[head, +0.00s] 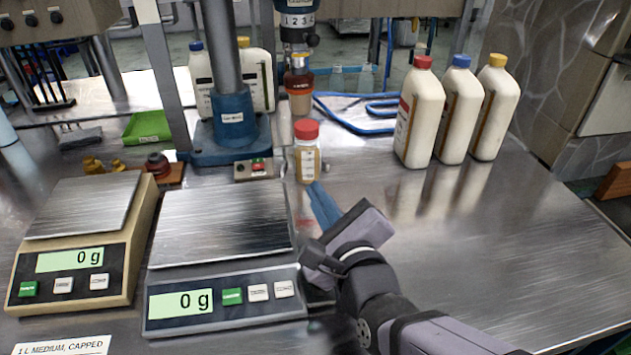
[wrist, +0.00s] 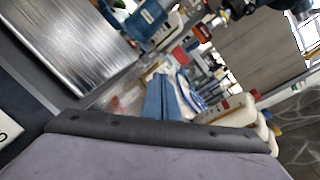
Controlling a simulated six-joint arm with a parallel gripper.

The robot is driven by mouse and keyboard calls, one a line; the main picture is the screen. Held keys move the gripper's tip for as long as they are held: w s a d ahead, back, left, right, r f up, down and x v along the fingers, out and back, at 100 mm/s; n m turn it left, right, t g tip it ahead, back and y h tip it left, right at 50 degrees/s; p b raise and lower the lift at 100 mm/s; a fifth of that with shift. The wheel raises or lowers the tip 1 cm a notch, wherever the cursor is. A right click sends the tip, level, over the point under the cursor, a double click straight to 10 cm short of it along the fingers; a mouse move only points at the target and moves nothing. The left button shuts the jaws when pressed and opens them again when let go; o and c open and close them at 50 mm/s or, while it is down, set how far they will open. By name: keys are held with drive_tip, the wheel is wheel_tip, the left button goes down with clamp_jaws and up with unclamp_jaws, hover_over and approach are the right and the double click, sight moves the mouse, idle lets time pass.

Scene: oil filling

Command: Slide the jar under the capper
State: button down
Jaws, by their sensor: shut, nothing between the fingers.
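The capper's head (head: 299,80), with a numbered ring above, hangs behind the jar. In the wrist view the jar (wrist: 154,72) shows just beyond my fingers, partly hidden by them. My gripper (head: 315,188) has blue fingers, shut and empty, with the tips at the near side of the jar's foot. I cannot tell whether they touch it. The gripper also shows in the wrist view (wrist: 164,78).
Two scales (head: 75,245) (head: 222,222) reading 0 g stand at the left. Several large white bottles (head: 420,115) stand at the right. A small control box (head: 254,168) is left of the jar. The right front bench is clear.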

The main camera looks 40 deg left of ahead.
drive_tip(key=m, duration=0.1)
drive_tip(key=d+f+m+b, duration=0.1)
drive_tip(key=m, duration=0.1)
drive_tip(key=d+m+t+b, duration=0.1)
drive_tip(key=m, duration=0.1)
drive_tip(key=shift+s+d+f, duration=0.2)
drive_tip(key=shift+s, duration=0.05)
drive_tip(key=m, duration=0.1)
drive_tip(key=d+f+m+b, duration=0.1)
drive_tip(key=m, duration=0.1)
drive_tip(key=shift+d+m+t+y, duration=0.2)
drive_tip(key=shift+m+t+y, duration=0.1)
drive_tip(key=shift+w+b, duration=0.1)
drive_tip(key=shift+b, duration=0.45)
drive_tip(key=shift+w+a+f+b, duration=0.25)
drive_tip(key=shift+w+b, duration=0.1)
drive_tip(key=shift+b, duration=0.85)
drive_tip(key=b, duration=0.3)
drive_tip(key=shift+w+a+f, duration=0.15)
drive_tip(key=shift+w+a, duration=0.1)
drive_tip(key=shift+w, duration=0.1)
drive_tip(key=shift+w+a+b, duration=0.1)
drive_tip(key=shift+b, duration=0.55)
drive_tip(key=shift+a+b, duration=0.15)
drive_tip(key=shift+b, duration=0.85)
drive_tip(key=b, duration=0.3)
drive_tip(key=shift+a+r, duration=0.2)
